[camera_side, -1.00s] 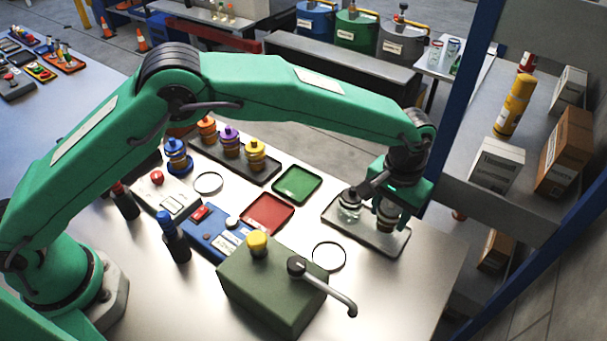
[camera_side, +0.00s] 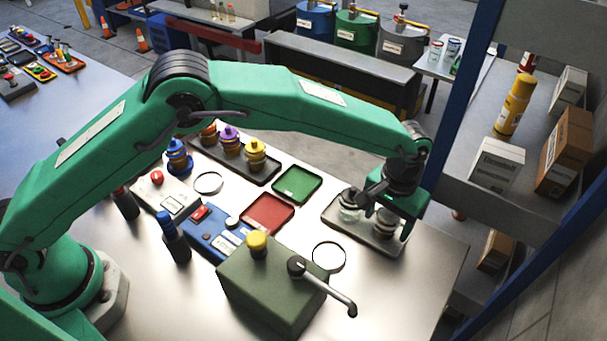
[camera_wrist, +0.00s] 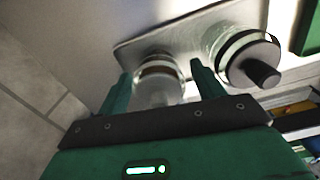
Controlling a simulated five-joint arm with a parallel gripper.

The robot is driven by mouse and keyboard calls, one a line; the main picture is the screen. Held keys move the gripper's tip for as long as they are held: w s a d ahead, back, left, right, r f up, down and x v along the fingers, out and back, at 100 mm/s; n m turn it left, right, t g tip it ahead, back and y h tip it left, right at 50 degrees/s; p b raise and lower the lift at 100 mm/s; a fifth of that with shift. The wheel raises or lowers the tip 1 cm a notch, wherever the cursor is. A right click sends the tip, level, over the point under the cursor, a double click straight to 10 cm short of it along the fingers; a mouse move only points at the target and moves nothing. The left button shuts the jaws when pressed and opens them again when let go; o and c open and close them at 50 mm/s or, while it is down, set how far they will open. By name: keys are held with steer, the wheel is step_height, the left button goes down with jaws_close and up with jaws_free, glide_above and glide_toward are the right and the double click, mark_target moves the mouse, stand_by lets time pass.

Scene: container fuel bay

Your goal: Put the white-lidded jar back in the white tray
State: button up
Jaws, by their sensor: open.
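The white tray (camera_side: 357,231) lies at the right of the bench in the side view, and its edge also shows in the wrist view (camera_wrist: 190,44). The white-lidded jar (camera_side: 384,224) is upright over the tray's right part and looks to rest on it. Finger contact is not clear.
A second glass jar (camera_wrist: 250,60) with a dark knobbed lid stands in the tray close beside my gripper. A red tray (camera_side: 267,213), a green tray (camera_side: 297,184) and a green box with a lever (camera_side: 270,285) are to the left. The bench is clear at front right.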

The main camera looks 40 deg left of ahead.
steer(key=shift+r, duration=0.15)
step_height(320, 180, up, 12)
stand_by(0.7)
stand_by(0.5)
